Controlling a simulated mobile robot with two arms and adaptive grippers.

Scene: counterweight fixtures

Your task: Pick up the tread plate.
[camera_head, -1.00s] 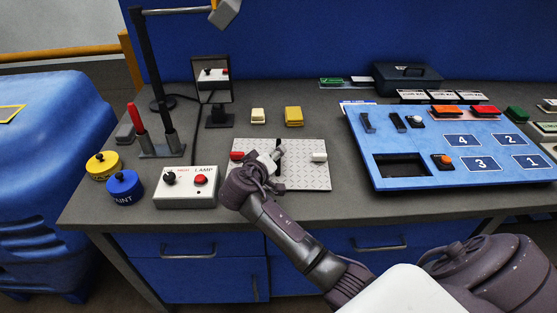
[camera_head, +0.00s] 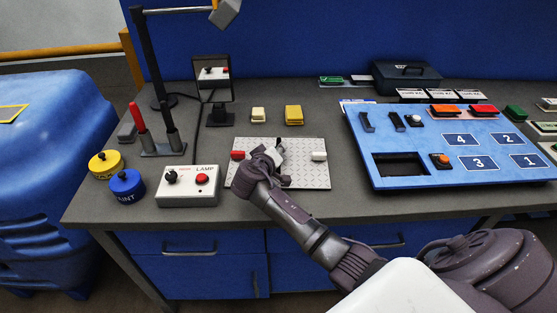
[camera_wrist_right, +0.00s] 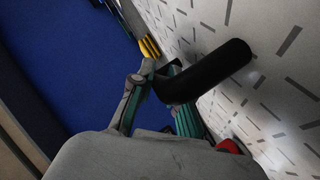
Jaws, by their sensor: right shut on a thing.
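The tread plate (camera_head: 310,176) is a light grey plate with dark dashes, lying on the grey workbench. It carries a red knob (camera_head: 237,155) at its left and a white knob (camera_head: 319,156) at its right. My right gripper (camera_head: 276,152) is over the plate's middle and hides part of it. In the right wrist view, a black bar-shaped handle (camera_wrist_right: 215,70) stands out from the plate (camera_wrist_right: 285,85), and my right gripper (camera_wrist_right: 162,95) is shut on its end. The red knob shows partly there (camera_wrist_right: 228,146). My left gripper is not in view.
A lamp switch box (camera_head: 187,186) and blue (camera_head: 126,186) and yellow (camera_head: 104,164) round tins stand left of the plate. A blue panel (camera_head: 440,150) is close on the right. Small yellow blocks (camera_head: 293,115) and a mirror (camera_head: 212,78) are behind.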

